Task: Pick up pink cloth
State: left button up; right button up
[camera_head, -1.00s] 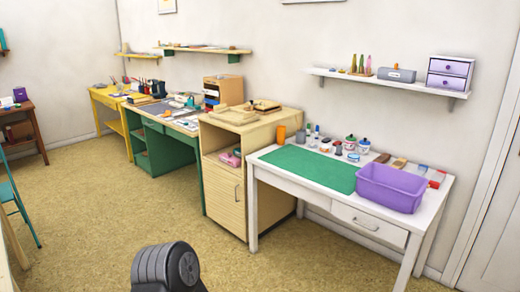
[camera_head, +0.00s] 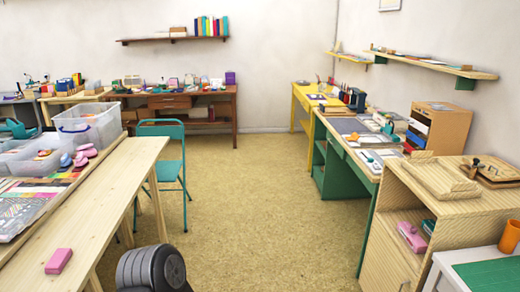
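A small pink block-like piece (camera_head: 58,261) lies on the near end of the light wooden table (camera_head: 105,205) at left. Another pink item (camera_head: 411,237) sits in the open shelf of the wooden cabinet (camera_head: 455,225) at right. I cannot tell whether either is a cloth. Several pink and blue pieces (camera_head: 84,153) are also by the clear bins on the left table. Neither of my grippers shows in the head view.
A teal chair (camera_head: 165,145) stands beside the left table. Clear bins (camera_head: 88,125) stand on that table. A green-sided desk (camera_head: 340,170) is at right, and a brown desk (camera_head: 220,108) is at the back. The floor (camera_head: 255,190) between them is clear.

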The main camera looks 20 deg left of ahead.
aim_at(60, 259)
jog(key=i+j+u, duration=0.1)
jog(key=i+u, duration=0.75)
jog(key=i+l+u, duration=0.25)
jog(key=i+u, duration=0.2)
jog(key=i+l+u, duration=0.45)
jog(key=k+j, duration=0.05)
jog(key=j, duration=0.05)
